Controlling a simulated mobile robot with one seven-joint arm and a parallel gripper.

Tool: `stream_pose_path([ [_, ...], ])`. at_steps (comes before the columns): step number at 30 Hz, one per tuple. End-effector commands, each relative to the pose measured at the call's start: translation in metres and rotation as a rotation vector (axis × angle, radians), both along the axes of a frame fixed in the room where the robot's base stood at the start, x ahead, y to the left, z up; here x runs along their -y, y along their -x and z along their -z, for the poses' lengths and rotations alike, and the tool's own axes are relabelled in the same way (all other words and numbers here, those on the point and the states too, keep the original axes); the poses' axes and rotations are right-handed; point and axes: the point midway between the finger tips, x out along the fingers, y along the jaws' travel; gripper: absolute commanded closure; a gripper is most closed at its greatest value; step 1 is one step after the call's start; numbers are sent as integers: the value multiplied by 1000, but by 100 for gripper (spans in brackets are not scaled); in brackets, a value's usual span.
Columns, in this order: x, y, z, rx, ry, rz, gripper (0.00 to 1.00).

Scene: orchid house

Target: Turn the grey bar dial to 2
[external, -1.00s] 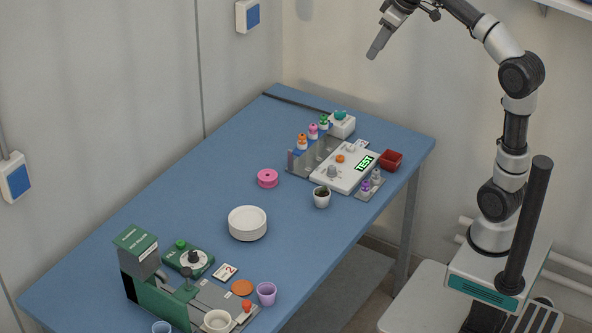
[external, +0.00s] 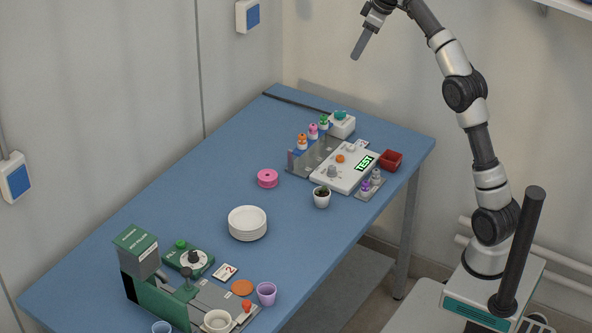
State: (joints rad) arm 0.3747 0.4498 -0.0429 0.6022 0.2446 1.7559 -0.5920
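A green box (external: 172,258) at the front left of the blue table carries a round white dial with a dark grey bar (external: 193,259) across it and a green button (external: 181,244). The bar's exact setting is too small to read. A white card marked 2 (external: 226,272) lies just right of the box. My gripper (external: 357,54) hangs high above the back of the table, pointing down and left, far from the dial. Its fingers overlap in this view, so their opening cannot be told.
A green and grey pot-filling machine (external: 140,262) stands beside the dial box. The table's middle left is clear.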

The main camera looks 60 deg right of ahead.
Motion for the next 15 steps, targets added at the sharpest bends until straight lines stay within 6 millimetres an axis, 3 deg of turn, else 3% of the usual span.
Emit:
stream_pose_path([
  [8, -1, 2, 19, 0, 0, 0, 61],
  [13, -1, 3, 49, -3, -1, -1, 61],
  [15, -1, 3, 69, -6, -2, 1, 61],
])
